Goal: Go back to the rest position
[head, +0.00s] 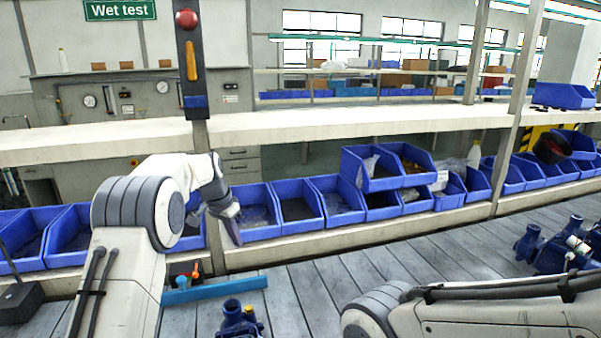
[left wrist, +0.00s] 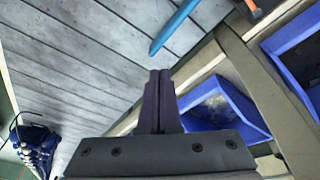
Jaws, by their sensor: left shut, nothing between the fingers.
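My left gripper (head: 232,228) hangs in front of the row of blue bins on the low shelf, pointing down. Its two dark fingers are together and empty; they also show in the left wrist view (left wrist: 158,85). My left arm comes in from the left and is raised and bent. My right arm crosses the lower right of the head view, low over the grey slatted surface. The right gripper is outside both views.
Blue bins (head: 295,208) line the shelf behind the grey slatted surface (head: 310,285). A blue bar (head: 215,290) lies at its edge, near a red-handled tool (head: 195,268). Blue pumps stand at the front (head: 238,318) and right (head: 530,243). The slats between them are clear.

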